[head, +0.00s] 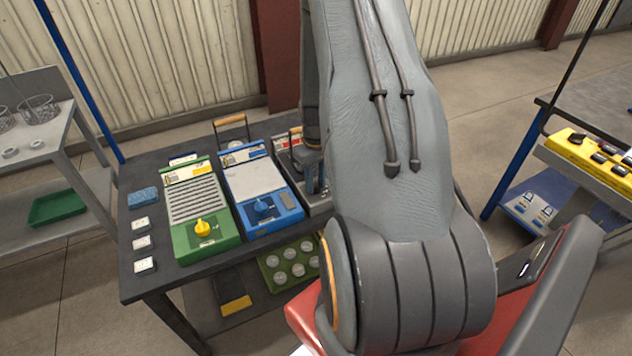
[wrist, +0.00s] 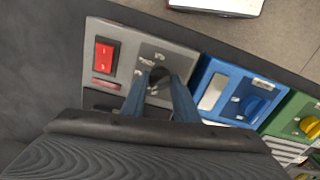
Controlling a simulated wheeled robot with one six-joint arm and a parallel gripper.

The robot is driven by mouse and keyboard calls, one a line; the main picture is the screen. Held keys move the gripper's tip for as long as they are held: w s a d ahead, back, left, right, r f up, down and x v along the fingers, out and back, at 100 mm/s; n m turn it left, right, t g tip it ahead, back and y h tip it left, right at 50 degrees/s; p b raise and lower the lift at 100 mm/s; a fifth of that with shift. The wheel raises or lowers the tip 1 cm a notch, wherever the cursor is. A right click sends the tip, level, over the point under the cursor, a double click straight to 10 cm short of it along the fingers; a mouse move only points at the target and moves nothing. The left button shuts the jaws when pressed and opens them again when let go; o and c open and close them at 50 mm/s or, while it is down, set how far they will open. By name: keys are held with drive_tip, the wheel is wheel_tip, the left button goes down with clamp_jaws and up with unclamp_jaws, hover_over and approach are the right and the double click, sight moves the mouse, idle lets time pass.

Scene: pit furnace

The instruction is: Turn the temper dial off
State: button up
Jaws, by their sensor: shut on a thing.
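A dark dial (wrist: 160,77) sits on the front panel of a grey unit (wrist: 128,38) in the wrist view. My gripper (wrist: 159,88) is shut on this dial, with its two blue-grey fingers on either side. The dial's pointer and most of its markings are hidden or too blurred to read. In the head view, my gripper (head: 316,178) is at the grey unit (head: 318,207), largely hidden by my arm. No label legibly tells which dial is the temper dial.
A blue unit (head: 262,190) with a blue dial and a green unit (head: 207,213) with a yellow dial stand beside the grey one on the dark bench (head: 140,283). A red switch (wrist: 105,55) is on the grey panel. Small white-faced blocks stand at the bench's left.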

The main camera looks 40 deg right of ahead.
sight(316, 183)
drive_tip(key=n, duration=0.7)
drive_tip(key=shift+p, duration=0.3)
idle(0.4)
drive_tip(key=o, duration=1.1)
drive_tip(key=shift+c, duration=0.2)
drive_tip(key=shift+r, duration=0.15)
drive_tip(key=shift+r+b, duration=1)
drive_tip(key=shift+r, duration=2.8)
